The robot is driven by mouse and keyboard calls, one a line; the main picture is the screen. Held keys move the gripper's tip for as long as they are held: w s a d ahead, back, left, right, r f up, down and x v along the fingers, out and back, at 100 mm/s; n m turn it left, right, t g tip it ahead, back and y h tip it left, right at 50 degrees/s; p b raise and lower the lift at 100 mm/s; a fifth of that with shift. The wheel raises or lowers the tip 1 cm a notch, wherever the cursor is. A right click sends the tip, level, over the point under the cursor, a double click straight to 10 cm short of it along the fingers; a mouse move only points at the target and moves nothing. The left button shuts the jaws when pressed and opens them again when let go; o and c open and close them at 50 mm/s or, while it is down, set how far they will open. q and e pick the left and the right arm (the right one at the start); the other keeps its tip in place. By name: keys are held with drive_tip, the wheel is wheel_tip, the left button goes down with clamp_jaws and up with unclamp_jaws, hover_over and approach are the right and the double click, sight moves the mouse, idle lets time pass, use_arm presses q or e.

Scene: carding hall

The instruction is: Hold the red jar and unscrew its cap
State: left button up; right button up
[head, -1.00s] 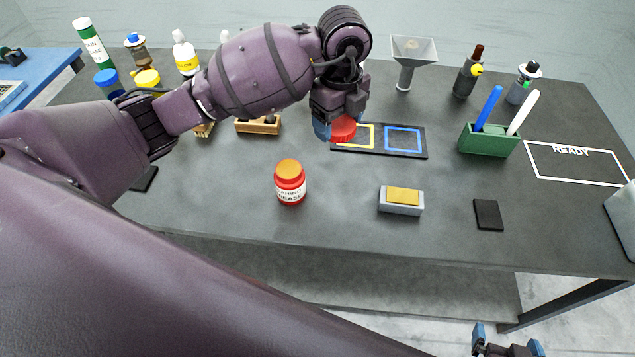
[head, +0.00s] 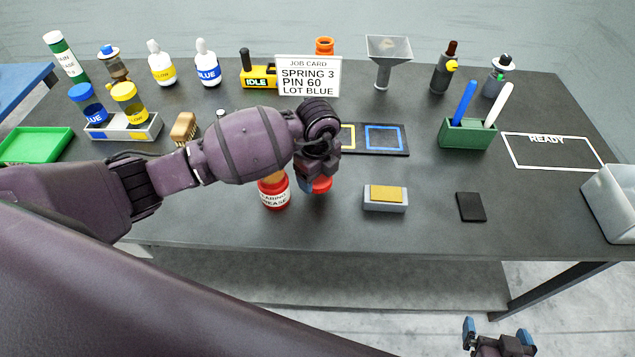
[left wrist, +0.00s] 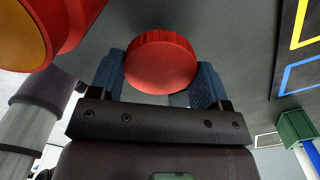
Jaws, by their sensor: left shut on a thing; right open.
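The red jar (head: 275,200) with a white grease label stands upright on the grey table in the head view. Its top shows orange and the red cap is off it. My left gripper (head: 318,178) is shut on the red cap (head: 321,186), just right of the jar. The cap also shows between the fingers in the left wrist view (left wrist: 160,62), with part of the jar (left wrist: 78,28) at the top left. I cannot tell the cap's height above the table. My right gripper (head: 500,335) is open and empty, in front of the table's edge.
A grey block with a yellow top (head: 386,198) and a black pad (head: 471,207) lie to the right. The black mat with colored squares (head: 405,152) is behind. Bottles, a job card (head: 308,76) and a funnel (head: 388,50) line the back. The table's front edge is close.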

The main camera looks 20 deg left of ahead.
sight(317, 185)
use_arm(q)
wheel_tip(317, 185, down, 3)
drive_tip(key=shift+f, duration=0.2)
use_arm(e)
drive_tip(key=shift+w+r, duration=0.15)
drive_tip(key=shift+w, duration=0.15)
use_arm(q)
drive_tip(key=shift+f, duration=0.2)
use_arm(e)
drive_tip(key=shift+w, duration=0.1)
use_arm(q)
drive_tip(key=o, duration=1)
use_arm(e)
drive_tip(key=shift+s, duration=0.25)
use_arm(q)
drive_tip(key=shift+r, duration=0.55)
wheel_tip(317, 185, up, 11)
drive_tip(key=shift+r, duration=0.15)
use_arm(e)
drive_tip(key=shift+w, duration=0.3)
